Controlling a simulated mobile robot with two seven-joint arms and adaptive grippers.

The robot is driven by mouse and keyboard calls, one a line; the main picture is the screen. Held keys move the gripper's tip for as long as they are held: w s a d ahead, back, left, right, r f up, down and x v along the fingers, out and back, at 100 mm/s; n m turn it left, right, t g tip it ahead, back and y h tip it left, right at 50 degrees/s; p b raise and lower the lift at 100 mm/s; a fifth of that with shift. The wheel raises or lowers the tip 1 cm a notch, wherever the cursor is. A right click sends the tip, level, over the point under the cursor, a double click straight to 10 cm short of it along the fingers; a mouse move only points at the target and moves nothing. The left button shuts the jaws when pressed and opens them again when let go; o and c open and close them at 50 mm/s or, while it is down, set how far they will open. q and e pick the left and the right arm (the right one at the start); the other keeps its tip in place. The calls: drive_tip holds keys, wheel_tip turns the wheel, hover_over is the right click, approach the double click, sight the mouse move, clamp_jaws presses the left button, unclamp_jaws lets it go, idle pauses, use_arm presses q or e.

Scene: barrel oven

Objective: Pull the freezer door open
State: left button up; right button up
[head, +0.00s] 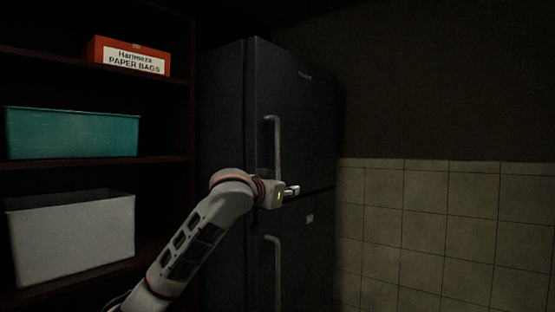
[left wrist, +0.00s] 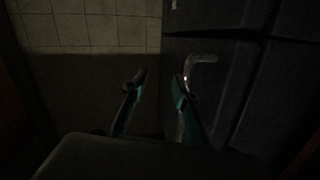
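The dark two-door fridge (head: 225,110) stands in the middle of the head view. Its upper door (head: 310,120), the freezer door, is shut and has a grey vertical handle (head: 273,140). The lower door (head: 315,265) is shut too, with its own handle (head: 276,270). My left gripper (head: 292,191) is near the lower end of the upper handle, close to the seam between the doors. In the left wrist view, its two fingers (left wrist: 158,85) stand apart with a gap. A bent handle end (left wrist: 203,58) shows beside the right fingertip; I cannot tell whether they touch. My right gripper is not seen.
A dark shelf (head: 165,160) on the left holds an orange paper-bag box (head: 100,50), a teal bin (head: 75,133) and a white bin (head: 75,240). A half-tiled wall (head: 430,220) is at the right. The light is dim.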

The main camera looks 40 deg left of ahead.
use_arm(q)
drive_tip(key=n+t, duration=0.1)
drive_tip(key=n, duration=0.1)
approach(276, 149)
drive_tip(key=w, duration=0.5)
drive_tip(key=w+a+p, duration=0.1)
drive_tip(key=w, duration=0.3)
drive_tip(key=shift+w+a+p, duration=0.25)
drive_tip(key=shift+a+p, duration=0.05)
drive_tip(key=shift+p, duration=0.1)
drive_tip(key=shift+w+a, duration=0.15)
drive_tip(key=shift+w, duration=0.5)
drive_tip(key=shift+f, duration=0.1)
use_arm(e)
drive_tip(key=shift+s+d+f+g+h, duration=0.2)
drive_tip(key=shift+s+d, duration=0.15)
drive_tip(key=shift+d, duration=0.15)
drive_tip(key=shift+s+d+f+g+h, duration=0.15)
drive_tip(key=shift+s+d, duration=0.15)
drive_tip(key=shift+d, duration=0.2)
use_arm(q)
clamp_jaws()
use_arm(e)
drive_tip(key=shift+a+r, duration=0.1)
